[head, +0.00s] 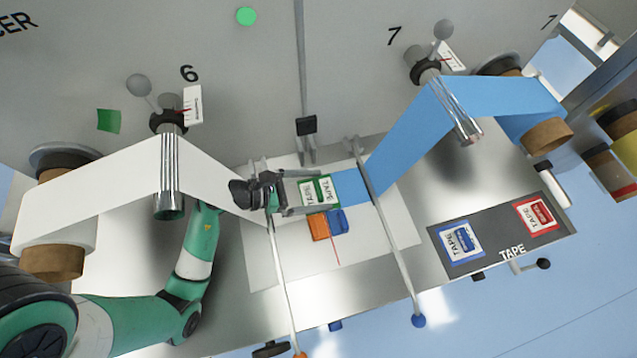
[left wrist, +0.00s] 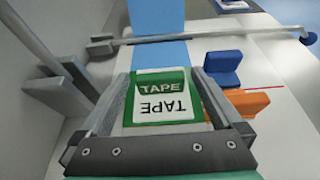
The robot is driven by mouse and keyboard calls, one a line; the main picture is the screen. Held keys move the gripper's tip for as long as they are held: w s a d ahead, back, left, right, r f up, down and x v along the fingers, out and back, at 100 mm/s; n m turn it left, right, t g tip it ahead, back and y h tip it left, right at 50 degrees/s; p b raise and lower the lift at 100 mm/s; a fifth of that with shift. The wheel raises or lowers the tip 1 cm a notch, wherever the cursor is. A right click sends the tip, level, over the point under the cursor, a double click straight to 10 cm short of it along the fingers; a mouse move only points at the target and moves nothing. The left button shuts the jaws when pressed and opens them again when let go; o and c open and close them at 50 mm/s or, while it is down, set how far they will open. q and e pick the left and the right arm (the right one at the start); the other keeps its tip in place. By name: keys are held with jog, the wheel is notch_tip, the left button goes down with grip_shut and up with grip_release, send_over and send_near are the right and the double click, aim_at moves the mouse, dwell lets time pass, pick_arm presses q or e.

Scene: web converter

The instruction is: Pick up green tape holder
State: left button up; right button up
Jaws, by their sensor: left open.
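The green tape holder (head: 309,193) has white labels reading TAPE. It sits on the white work plate in the middle of the head view, by the end of the blue web. In the left wrist view, the green tape holder (left wrist: 162,97) lies between the two fingers of my left gripper (left wrist: 161,75). My left gripper (head: 321,191) is open, with one finger on each side of the holder. Gaps show between the holder and the fingers. My right gripper is not in view.
An orange block (head: 318,227) and a blue block (head: 338,221) stand close beside the holder. Two metal bars (head: 392,236) cross the plate. A dark tray (head: 485,256) at right holds a blue tape holder (head: 461,241) and a red tape holder (head: 536,214).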

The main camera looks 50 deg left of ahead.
pick_arm(q)
jog(key=shift+w+d+f, duration=0.2)
jog(key=shift+w+f, duration=0.05)
jog(key=shift+w, duration=0.2)
jog(key=c, duration=1.1)
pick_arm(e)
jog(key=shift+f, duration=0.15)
pick_arm(q)
jog(key=shift+r, duration=0.1)
